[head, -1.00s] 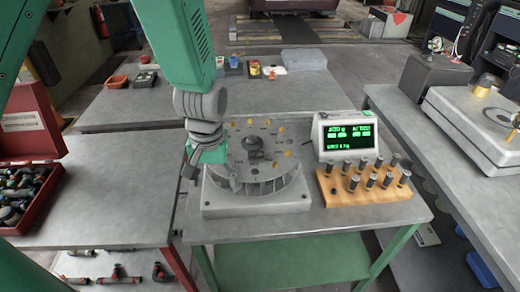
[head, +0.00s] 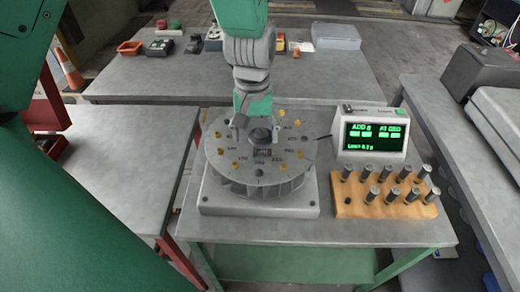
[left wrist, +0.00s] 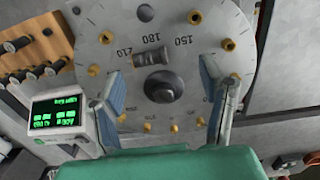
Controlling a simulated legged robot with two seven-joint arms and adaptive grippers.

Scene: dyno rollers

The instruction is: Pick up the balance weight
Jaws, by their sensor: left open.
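A small dark metal cylinder, which looks like the balance weight (left wrist: 152,58), lies on its side on the grey rotor disc (left wrist: 228,90), beside the raised hub (left wrist: 163,86) in the left wrist view. In the head view the weight (head: 262,151) is a small dark shape just in front of the hub. My left gripper (head: 254,126) points down over the disc (head: 222,165) near the hub. Its two fingers are open and empty, one on each side of the hub in the wrist view (left wrist: 163,74). I cannot tell its exact height. My right gripper is out of view.
A wooden block (head: 350,208) with several upright metal cylinders stands right of the balancer base (head: 215,208). A lit green display (head: 374,136) stands behind it. Small brass-coloured pegs ring the disc. The back table (head: 160,80) holds small items at its far edge.

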